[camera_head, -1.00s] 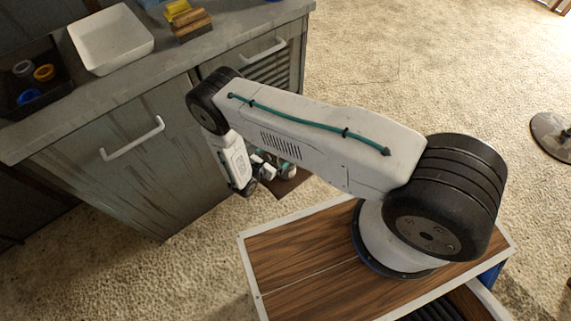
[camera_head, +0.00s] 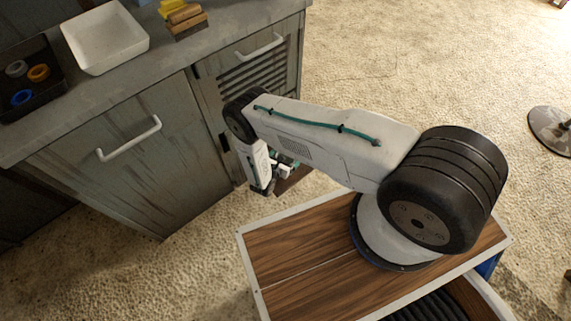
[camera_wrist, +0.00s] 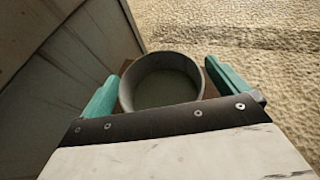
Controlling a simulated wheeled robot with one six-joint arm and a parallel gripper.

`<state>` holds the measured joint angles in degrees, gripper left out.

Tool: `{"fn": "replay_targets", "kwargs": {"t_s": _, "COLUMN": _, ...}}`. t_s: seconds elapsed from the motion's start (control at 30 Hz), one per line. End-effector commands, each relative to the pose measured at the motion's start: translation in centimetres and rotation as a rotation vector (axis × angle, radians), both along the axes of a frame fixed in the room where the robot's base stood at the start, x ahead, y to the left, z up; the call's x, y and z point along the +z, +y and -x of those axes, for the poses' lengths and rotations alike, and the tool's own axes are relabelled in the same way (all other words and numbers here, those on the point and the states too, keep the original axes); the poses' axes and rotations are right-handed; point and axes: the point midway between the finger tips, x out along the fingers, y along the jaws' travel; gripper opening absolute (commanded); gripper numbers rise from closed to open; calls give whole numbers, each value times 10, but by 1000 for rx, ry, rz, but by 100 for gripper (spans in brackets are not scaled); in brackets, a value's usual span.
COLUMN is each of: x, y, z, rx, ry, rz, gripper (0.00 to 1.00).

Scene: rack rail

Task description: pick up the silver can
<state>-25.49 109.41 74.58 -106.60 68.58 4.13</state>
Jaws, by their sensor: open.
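A grey, round, can-like object (camera_wrist: 160,84), which fits the silver can, shows in the wrist view with its rim and recessed top facing the camera. My gripper (camera_wrist: 160,77) is open, with one teal finger on the left of the can and one on the right. I cannot tell whether either finger touches it. The can appears to be on a brown surface (camera_head: 294,179), mostly hidden.
The grey cabinet (camera_head: 120,160) stands close on the left, with white handles. On its top are a white tray (camera_head: 106,66), a dark bin (camera_head: 50,98) with coloured rings and a wooden brush (camera_head: 186,20). Carpet (camera_head: 400,60) is open to the right.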

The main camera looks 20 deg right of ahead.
Motion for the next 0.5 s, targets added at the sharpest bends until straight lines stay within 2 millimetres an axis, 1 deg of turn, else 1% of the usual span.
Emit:
{"fn": "replay_targets", "kwargs": {"t_s": 0.13, "x": 0, "y": 0, "z": 0, "rx": 0, "ry": 0, "rz": 0, "gripper": 99}}
{"fn": "replay_targets", "kwargs": {"t_s": 0.17, "x": 0, "y": 0, "z": 0, "rx": 0, "ry": 0, "rz": 0, "gripper": 96}}
{"fn": "replay_targets", "kwargs": {"t_s": 0.2, "x": 0, "y": 0, "z": 0, "rx": 0, "ry": 0, "rz": 0, "gripper": 85}}
{"fn": "replay_targets", "kwargs": {"t_s": 0.27, "x": 0, "y": 0, "z": 0, "rx": 0, "ry": 0, "rz": 0, "gripper": 69}}
{"fn": "replay_targets", "kwargs": {"t_s": 0.3, "x": 0, "y": 0, "z": 0, "rx": 0, "ry": 0, "rz": 0, "gripper": 58}}
{"fn": "replay_targets", "kwargs": {"t_s": 0.37, "x": 0, "y": 0, "z": 0, "rx": 0, "ry": 0, "rz": 0, "gripper": 41}}
{"fn": "replay_targets", "kwargs": {"t_s": 0.4, "x": 0, "y": 0, "z": 0, "rx": 0, "ry": 0, "rz": 0, "gripper": 30}}
{"fn": "replay_targets", "kwargs": {"t_s": 0.47, "x": 0, "y": 0, "z": 0, "rx": 0, "ry": 0, "rz": 0, "gripper": 13}}
{"fn": "replay_targets", "kwargs": {"t_s": 0.5, "x": 1, "y": 0, "z": -1, "rx": 0, "ry": -1, "rz": 0, "gripper": 3}}
